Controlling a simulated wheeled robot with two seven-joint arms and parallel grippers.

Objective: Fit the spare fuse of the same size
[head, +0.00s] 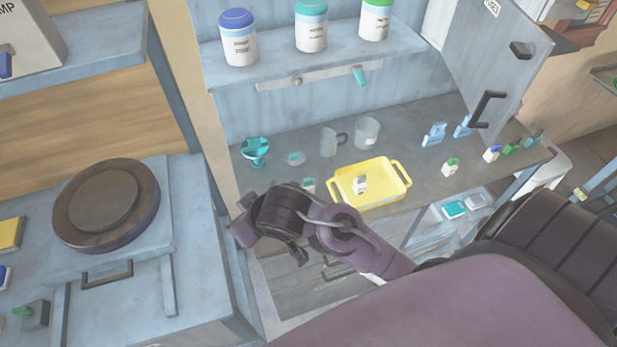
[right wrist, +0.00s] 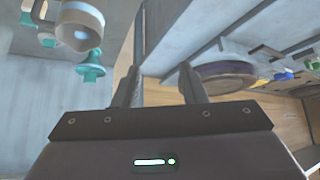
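My right gripper (head: 241,230) reaches in from the right in the head view, in front of the bench and left of the yellow tray. In the right wrist view its two fingers (right wrist: 158,82) stand apart with nothing between them. A small white piece (head: 360,184) is in the yellow tray (head: 384,202). Small white blocks, one with a green top (head: 450,167) and one with a blue top (head: 492,153), stand on the bench at the right. I cannot tell which of these is a fuse. My left gripper is not in view.
A round dark plate (head: 105,205) sits on the left bench; it also shows in the right wrist view (right wrist: 222,75). A teal stand (head: 255,152) and two cups stand at the back. Lidded jars line the shelf (head: 275,75). A grey door (head: 490,60) hangs open at right.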

